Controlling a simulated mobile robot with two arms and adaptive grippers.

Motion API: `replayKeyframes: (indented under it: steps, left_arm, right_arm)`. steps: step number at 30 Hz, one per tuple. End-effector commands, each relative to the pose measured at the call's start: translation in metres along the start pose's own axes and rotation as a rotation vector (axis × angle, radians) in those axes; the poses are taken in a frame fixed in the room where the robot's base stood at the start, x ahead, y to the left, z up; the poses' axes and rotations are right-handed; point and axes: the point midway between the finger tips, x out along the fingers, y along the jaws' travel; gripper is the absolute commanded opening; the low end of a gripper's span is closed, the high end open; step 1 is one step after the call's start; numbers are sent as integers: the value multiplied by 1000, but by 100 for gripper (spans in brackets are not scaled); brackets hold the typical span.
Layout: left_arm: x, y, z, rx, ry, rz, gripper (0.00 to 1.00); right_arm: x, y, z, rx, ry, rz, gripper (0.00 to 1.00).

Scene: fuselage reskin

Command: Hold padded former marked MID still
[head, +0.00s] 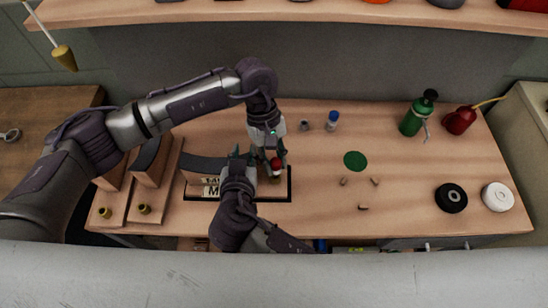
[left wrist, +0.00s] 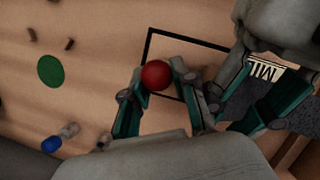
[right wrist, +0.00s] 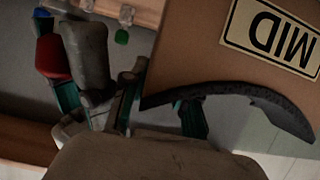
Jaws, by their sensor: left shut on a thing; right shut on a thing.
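The padded former marked MID (head: 193,188) stands at the black outlined rectangle on the bench, its dark curved pad (head: 200,165) on top. The right wrist view shows its wooden face (right wrist: 196,45), MID label and dark pad up close. My right gripper (head: 243,158) is shut on the former at the end of its pad; the hold also shows in the right wrist view (right wrist: 160,105). My left gripper (head: 275,160) is shut on a red round-topped thing (left wrist: 155,75), beside the former's right end. The lower part of the red thing is hidden.
Other padded formers (head: 152,160) stand at the left with small brass cups (head: 144,209). A green disc (head: 355,161), small pegs, a blue-capped bottle (head: 332,121), a green bottle (head: 412,122), a red can (head: 460,121) and black and white rolls lie right. The bench's middle right is mostly clear.

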Motion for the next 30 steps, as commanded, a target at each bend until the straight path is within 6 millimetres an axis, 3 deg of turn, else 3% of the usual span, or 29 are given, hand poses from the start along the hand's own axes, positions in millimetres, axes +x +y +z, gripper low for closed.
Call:
replayKeyframes:
  steps: [30]
  left_arm:
    - [20,0,-7,0,0,0,0]
  right_arm:
    - [0,0,1,-1,-2,0,0]
